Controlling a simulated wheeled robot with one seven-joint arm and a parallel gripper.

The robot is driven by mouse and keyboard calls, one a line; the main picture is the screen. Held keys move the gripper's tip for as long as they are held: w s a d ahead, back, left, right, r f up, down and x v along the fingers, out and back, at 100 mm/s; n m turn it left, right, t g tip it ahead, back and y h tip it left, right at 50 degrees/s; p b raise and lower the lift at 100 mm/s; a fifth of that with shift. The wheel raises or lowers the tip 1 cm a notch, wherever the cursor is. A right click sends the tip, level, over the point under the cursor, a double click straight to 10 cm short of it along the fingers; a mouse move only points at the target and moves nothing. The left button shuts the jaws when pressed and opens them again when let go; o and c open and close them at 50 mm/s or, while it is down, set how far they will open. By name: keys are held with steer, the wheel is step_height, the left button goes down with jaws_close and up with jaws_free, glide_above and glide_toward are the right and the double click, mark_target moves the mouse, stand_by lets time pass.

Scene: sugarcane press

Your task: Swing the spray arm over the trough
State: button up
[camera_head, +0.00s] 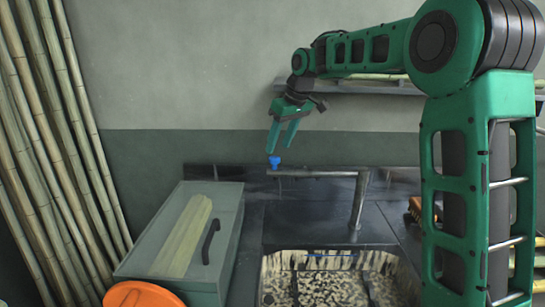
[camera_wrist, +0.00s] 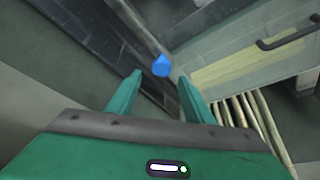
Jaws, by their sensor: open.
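The spray arm (camera_head: 318,173) is a grey metal pipe on an upright post. It points left along the back of the counter, behind the trough, and has a blue tip (camera_head: 274,162) at its left end. The trough (camera_head: 266,287) is a speckled cream and black basin at the bottom middle. My gripper (camera_head: 280,147) points down with its fingers apart, just above the blue tip. In the wrist view, the blue tip (camera_wrist: 161,66) shows between and just beyond the open fingertips (camera_wrist: 160,78). I cannot tell whether they touch it.
A grey-green box (camera_head: 225,225) with a dark handle stands left of the trough. An orange round thing (camera_head: 145,295) is in front of it. Bamboo-like canes (camera_head: 60,130) lean at the far left. A shelf (camera_head: 350,88) is on the wall behind my arm.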

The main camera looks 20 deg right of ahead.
mark_target(274, 157)
steer(key=shift+x, duration=2.5)
steer(key=shift+s, duration=0.1)
